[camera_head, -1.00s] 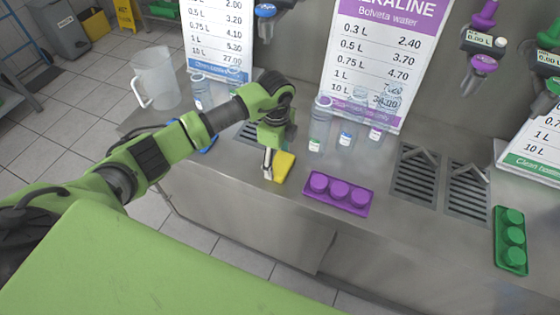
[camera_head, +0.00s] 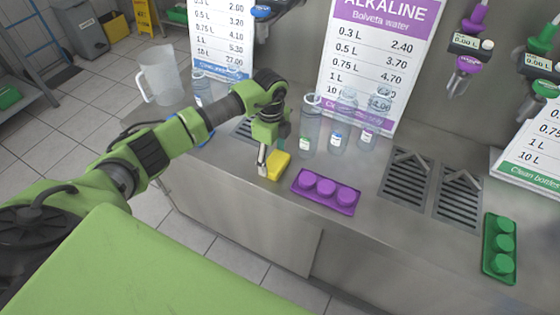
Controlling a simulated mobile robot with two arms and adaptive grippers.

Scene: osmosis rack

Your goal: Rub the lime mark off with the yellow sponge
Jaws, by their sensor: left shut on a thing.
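My left gripper (camera_head: 264,158) points down over the steel counter, near its front edge. It is shut on the yellow sponge (camera_head: 280,164), which is at or just above the counter top; I cannot tell whether it touches. The gripper hides part of the sponge's left side. I cannot make out the lime mark in this view. My right gripper is not in view.
A purple tray of caps (camera_head: 325,192) lies just right of the sponge. Several clear bottles (camera_head: 338,130) stand behind it. A clear jug (camera_head: 160,76) stands at the left. Drain grates (camera_head: 408,180) and a green cap tray (camera_head: 499,248) are at the right.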

